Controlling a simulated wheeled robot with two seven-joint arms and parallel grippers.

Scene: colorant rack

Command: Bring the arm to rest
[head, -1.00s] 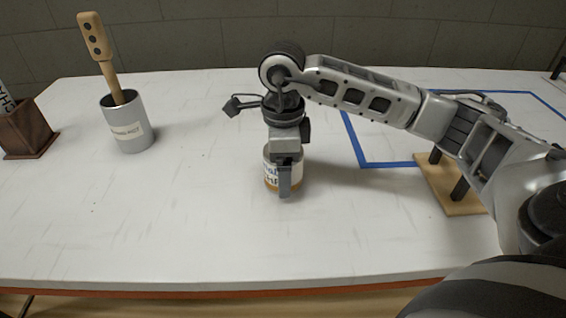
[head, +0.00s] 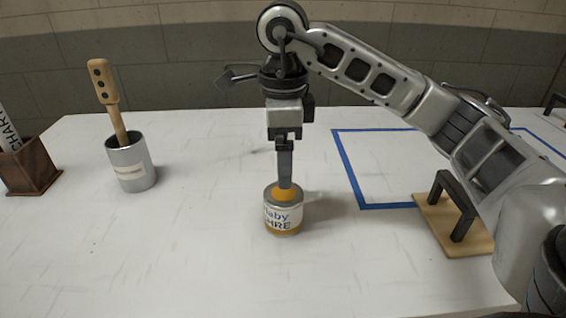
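A small jar (head: 283,222) stands upright on the white table, with ochre content and a white label with partly readable lettering. My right gripper (head: 285,186) points straight down over it. The fingers line up one behind the other, so the gap between them is hidden. The fingertips overlap the jar's orange top in the picture; I cannot tell if they touch it. The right arm reaches in from the right edge. My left gripper is not in view.
A grey metal cup (head: 133,166) with a wooden-handled tool (head: 105,85) and a dark wooden holder (head: 30,168) stand at the left. A blue taped outline (head: 347,172) lies right of the jar. A wooden board with a black handle (head: 462,232) stands near the arm. The front left is clear.

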